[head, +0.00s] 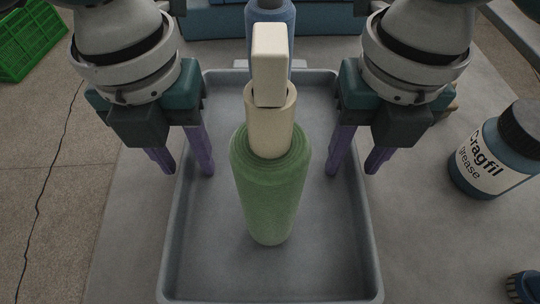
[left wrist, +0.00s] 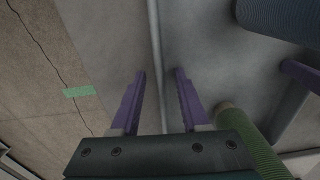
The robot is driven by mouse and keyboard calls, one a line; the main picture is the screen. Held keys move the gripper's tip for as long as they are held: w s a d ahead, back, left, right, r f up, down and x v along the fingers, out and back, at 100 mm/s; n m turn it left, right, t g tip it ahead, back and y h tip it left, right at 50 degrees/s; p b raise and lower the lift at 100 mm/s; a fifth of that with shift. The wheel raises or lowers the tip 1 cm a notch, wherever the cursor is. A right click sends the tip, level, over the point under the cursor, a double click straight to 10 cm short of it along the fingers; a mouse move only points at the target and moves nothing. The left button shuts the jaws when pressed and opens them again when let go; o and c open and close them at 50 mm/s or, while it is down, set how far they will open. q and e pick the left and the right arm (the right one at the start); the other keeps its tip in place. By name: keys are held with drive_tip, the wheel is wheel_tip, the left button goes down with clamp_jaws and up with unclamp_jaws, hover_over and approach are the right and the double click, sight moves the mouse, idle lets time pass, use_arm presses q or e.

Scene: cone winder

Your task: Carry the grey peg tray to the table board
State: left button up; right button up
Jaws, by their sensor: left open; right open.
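The grey peg tray (head: 325,265) is a shallow rectangular tray on a grey surface. It holds a green yarn cone (head: 270,195) on a cream tube, with a cream block at its top, and a blue yarn cone (head: 283,18) behind. My left gripper (head: 186,168) is open at the tray's left rim; in the left wrist view the rim (left wrist: 154,40) runs between its fingers, apart from both. My right gripper (head: 352,170) is open at the right rim, one finger on each side in the picture. Whether the fingers reach below the rim is unclear.
A blue grease jar (head: 490,160) with a black lid stands right of the tray, and a dark cap (head: 523,288) lies at the lower right. A green crate (head: 30,38) is on the floor at the upper left.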

use_arm(q)
clamp_jaws()
use_arm(e)
clamp_jaws()
idle(1.2)
